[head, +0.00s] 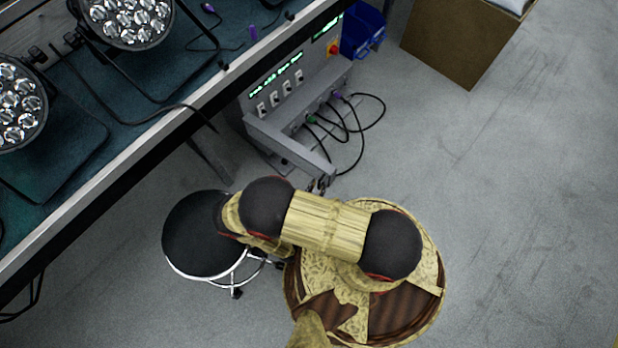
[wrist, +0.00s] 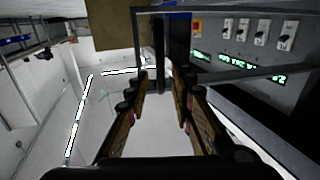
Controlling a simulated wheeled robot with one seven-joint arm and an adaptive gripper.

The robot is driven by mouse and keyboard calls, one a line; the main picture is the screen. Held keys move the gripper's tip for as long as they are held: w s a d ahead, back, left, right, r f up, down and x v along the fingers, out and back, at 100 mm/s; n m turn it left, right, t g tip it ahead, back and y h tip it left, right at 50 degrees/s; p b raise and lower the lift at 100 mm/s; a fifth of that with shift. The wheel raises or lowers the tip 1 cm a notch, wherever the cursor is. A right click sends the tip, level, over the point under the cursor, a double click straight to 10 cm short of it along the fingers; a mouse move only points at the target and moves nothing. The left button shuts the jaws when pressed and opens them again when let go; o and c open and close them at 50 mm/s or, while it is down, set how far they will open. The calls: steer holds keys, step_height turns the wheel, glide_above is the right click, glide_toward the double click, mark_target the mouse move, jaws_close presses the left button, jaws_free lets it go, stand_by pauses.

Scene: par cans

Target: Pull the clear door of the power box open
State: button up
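The power box (head: 285,85) is a grey cabinet under the table edge, with switches and green displays on its front. Its clear door shows as a grey frame (head: 290,152) standing out from the front, its outer end near my gripper. In the wrist view the thin dark door frame (wrist: 225,70) crosses in front of the switch panel (wrist: 245,35). My gripper (head: 320,186) is at the door's outer end. In the wrist view my gripper (wrist: 160,78) has its fingertips apart, with a dark upright strip between or just beyond them. I cannot tell whether they touch it.
A black round stool (head: 200,235) stands left of my arm. Cables (head: 350,125) loop from the box onto the floor side. A blue bin (head: 360,32) and a brown carton (head: 460,40) are beyond. Par cans (head: 130,20) lie on the table. The floor at right is clear.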

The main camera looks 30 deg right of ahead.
steer(key=v, duration=0.9)
steer(key=shift+c, duration=0.2)
